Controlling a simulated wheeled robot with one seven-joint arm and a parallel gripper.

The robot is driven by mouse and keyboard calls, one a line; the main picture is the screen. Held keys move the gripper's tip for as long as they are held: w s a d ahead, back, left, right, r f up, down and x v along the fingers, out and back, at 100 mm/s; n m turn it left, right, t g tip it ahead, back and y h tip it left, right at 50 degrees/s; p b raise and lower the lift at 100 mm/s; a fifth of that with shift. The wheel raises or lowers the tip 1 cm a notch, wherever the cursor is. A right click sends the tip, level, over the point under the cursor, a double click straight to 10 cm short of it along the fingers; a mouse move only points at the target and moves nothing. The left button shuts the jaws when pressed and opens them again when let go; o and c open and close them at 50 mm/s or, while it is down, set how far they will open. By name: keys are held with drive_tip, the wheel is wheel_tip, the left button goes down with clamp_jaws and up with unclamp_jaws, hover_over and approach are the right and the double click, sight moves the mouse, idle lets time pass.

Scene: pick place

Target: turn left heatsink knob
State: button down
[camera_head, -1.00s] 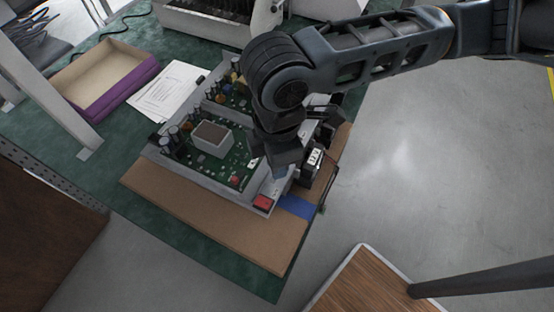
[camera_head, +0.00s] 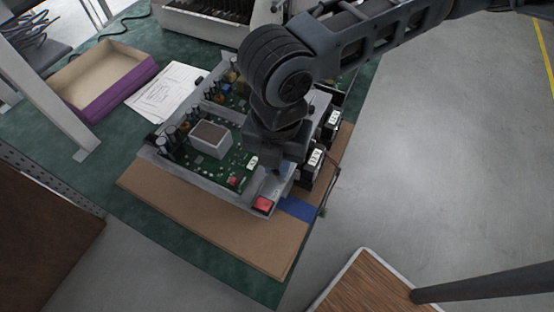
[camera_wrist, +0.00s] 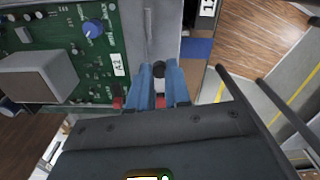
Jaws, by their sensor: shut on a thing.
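A dark round knob (camera_wrist: 158,70) sits on the grey metal heatsink plate (camera_wrist: 152,30) beside the green circuit board (camera_wrist: 60,38) in the wrist view. My gripper (camera_wrist: 158,78) has its two blue fingertips on either side of this knob and is shut on it. In the head view my gripper (camera_head: 275,170) points down at the front right of the open metal unit (camera_head: 206,184), and my wrist hides the knob there. A blue knob (camera_wrist: 92,28) stands on the board, left of my fingers, near a white A2 label (camera_wrist: 118,64).
Black labelled blocks (camera_head: 312,165) stand just right of my gripper. A red switch (camera_head: 264,204) is in front of it. An open purple-sided box (camera_head: 104,84) and paper (camera_head: 164,95) lie left.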

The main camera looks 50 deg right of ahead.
drive_tip(key=n, duration=0.6)
drive_tip(key=shift+n, duration=0.3)
drive_tip(key=n+p, duration=0.1)
drive_tip(key=n, duration=0.5)
drive_tip(key=n+p, duration=0.3)
drive_tip(key=n, duration=0.3)
drive_tip(key=shift+r+n, duration=0.15)
drive_tip(key=shift+n, duration=0.15)
drive_tip(key=n+p, duration=0.2)
drive_tip(key=n, duration=0.2)
drive_tip(key=shift+n+p, duration=0.7)
drive_tip(key=shift+n, duration=0.1)
drive_tip(key=shift+f, duration=0.2)
drive_tip(key=c, duration=1.1)
unclamp_jaws()
drive_tip(key=shift+o, duration=0.2)
